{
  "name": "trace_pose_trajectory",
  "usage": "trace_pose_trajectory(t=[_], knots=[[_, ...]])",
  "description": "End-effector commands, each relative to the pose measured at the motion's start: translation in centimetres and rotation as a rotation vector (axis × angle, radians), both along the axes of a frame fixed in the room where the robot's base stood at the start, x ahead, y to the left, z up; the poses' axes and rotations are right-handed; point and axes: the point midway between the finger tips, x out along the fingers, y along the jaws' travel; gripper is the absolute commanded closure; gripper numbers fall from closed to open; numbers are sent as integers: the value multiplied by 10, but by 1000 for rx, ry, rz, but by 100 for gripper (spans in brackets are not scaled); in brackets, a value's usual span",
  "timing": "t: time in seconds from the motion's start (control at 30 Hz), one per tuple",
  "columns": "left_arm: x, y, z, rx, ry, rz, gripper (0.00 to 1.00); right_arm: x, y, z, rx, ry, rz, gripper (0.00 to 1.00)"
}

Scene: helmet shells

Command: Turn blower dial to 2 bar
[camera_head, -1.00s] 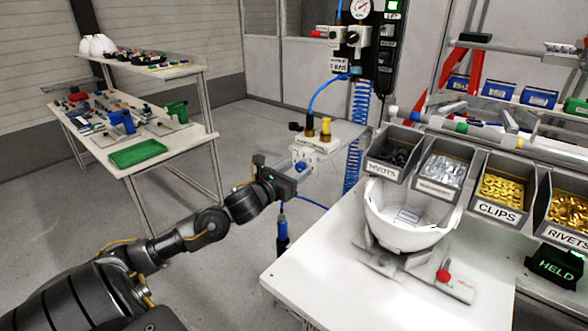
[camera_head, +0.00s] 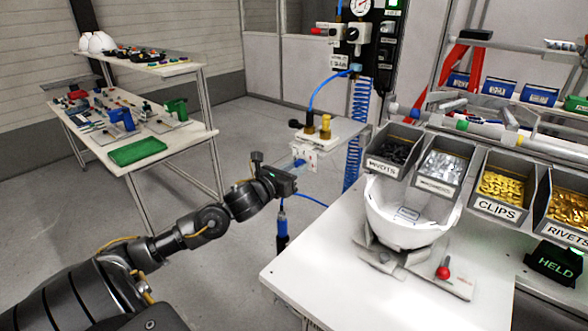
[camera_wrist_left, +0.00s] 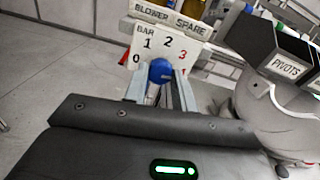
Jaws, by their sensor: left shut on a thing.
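The blower dial is a blue knob (camera_wrist_left: 160,70) on a white panel (camera_wrist_left: 165,45) marked BAR with 0, 1, 2 and a red 3, under a BLOWER label. In the left wrist view the fingers of my left gripper (camera_wrist_left: 160,86) sit on both sides of the knob and are shut on it. The fingers hide part of the knob, and I cannot tell which number it points to. In the head view my left gripper (camera_head: 296,168) is at the front of the white panel (camera_head: 313,154), rolled to a tilt. My right gripper is not in view.
A white worktable (camera_head: 320,270) with a white helmet shell (camera_head: 395,225) in a holder is right of my arm. Bins (camera_head: 505,207) stand behind it. A blue coiled hose (camera_head: 360,120) hangs behind the panel. A bench (camera_head: 175,150) is at left; floor between is clear.

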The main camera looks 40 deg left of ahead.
Motion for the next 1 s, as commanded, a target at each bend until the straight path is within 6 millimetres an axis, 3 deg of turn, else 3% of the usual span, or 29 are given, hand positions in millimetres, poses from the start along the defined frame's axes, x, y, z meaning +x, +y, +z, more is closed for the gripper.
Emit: trace_pose_trajectory(t=[0.47,1.0], knots=[[0,0,1,-409,-10,1,96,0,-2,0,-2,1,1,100],[0,0,3,-924,-22,2,96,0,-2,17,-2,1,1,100]])
